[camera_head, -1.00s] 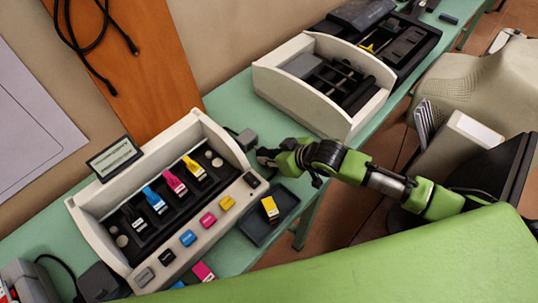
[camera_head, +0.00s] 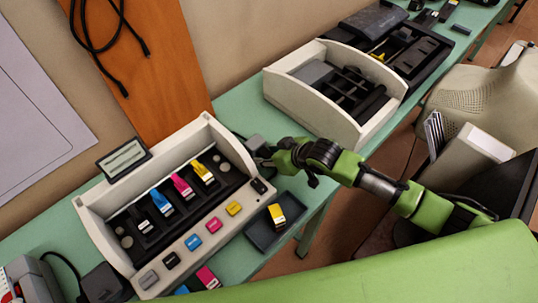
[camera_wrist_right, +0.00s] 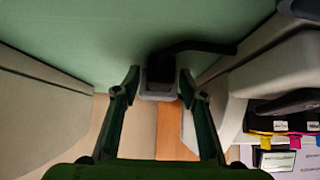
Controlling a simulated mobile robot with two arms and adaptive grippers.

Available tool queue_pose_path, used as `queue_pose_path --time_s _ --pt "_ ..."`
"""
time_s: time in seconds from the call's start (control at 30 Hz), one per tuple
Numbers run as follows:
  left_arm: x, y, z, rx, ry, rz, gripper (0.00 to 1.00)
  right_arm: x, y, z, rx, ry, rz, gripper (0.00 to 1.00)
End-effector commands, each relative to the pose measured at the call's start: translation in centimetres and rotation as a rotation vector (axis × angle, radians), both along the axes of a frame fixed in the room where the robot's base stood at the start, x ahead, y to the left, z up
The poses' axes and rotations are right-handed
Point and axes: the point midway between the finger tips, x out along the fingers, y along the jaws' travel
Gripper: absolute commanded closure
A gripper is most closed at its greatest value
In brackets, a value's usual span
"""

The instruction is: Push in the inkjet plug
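The inkjet machine (camera_head: 92,224) is a pale open case with black, blue, magenta and yellow cartridges, standing at the left of the green table. A grey plug (camera_head: 256,141) with a dark cable sits just right of its far end. My right gripper (camera_head: 264,156) is close to this plug, reaching in from the right. In the right wrist view the grey and black plug (camera_wrist_right: 159,84) lies between the two fingertips of the right gripper (camera_wrist_right: 159,76). The fingers stand apart, with narrow gaps at the plug's sides. My left gripper is not in view.
A second pale case (camera_head: 290,92) stands behind, on the right. A dark tray (camera_head: 262,238) with a yellow cartridge lies in front of the gripper. A dark adapter (camera_head: 103,284) is at the lower left. Green table top shows between the two cases.

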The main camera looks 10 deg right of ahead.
Motion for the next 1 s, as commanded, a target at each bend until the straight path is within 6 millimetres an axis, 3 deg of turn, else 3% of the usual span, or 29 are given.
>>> queue_pose_path --time_s 0.27,0.7,1.0 --pt "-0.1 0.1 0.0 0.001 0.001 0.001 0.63 -0.7 -0.6 0.8 -0.001 0.000 -0.001 0.61" --pt "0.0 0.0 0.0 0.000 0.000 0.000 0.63 -5.6 -3.8 6.8 -0.003 0.003 0.001 0.61" --pt "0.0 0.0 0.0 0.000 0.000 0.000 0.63 -6.9 -4.6 8.4 -0.002 0.002 0.001 0.61"
